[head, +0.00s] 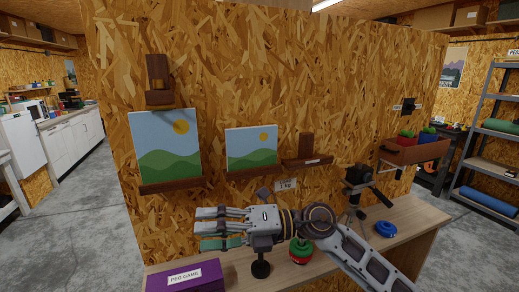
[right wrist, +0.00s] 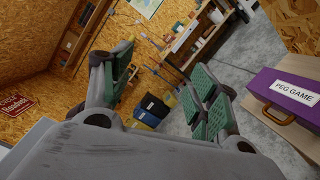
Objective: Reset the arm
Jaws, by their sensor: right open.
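My right gripper (head: 200,227) comes in from the lower right of the head view. It is held above the bench, pointing left, in front of the chipboard wall. Its fingers are apart with nothing between them. In the right wrist view the green-padded fingers (right wrist: 162,78) are spread wide, with only the far room between them. My left gripper is in neither view.
The plank bench (head: 415,222) holds a purple PEG GAME box (head: 186,277), a red-and-green item (head: 300,250), a blue disc (head: 386,229) and a camera on a tripod (head: 358,177). Two landscape pictures (head: 166,146) (head: 251,148) stand on wall ledges behind. A brown wall tray (head: 415,151) is at right.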

